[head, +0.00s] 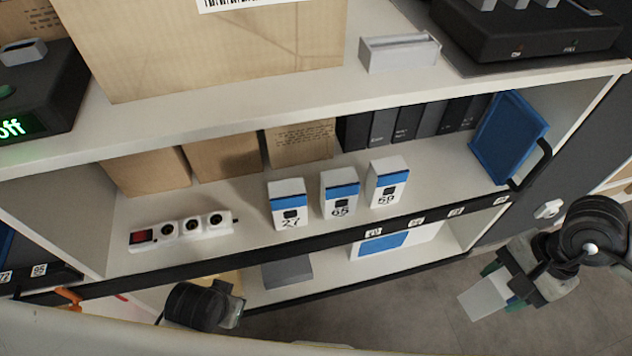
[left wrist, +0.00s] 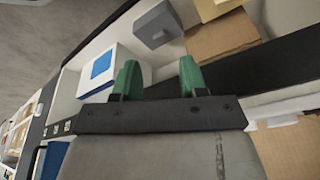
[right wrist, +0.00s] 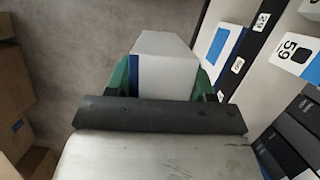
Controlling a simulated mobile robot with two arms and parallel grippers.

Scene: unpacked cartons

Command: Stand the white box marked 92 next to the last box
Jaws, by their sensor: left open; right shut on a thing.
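My right gripper (head: 508,282) is shut on a white box (head: 482,298) and holds it in the air in front of the shelf's right end. The right wrist view shows the white box (right wrist: 163,50) with a blue band between the green fingers; no number on it can be read. On the middle shelf stand three upright white boxes with blue bands in a slanted row: box 27 (head: 287,208), box 65 (head: 339,196) and box 59 (head: 387,186), the rightmost. My left gripper (left wrist: 160,78) is open and empty, low before the shelf.
The shelf board (head: 440,168) is bare right of box 59, up to a blue folder (head: 508,138). Dark binders (head: 410,122) and brown cartons (head: 225,152) stand behind the row. A power strip (head: 182,230) lies left. The shelf has a black front edge (head: 330,232).

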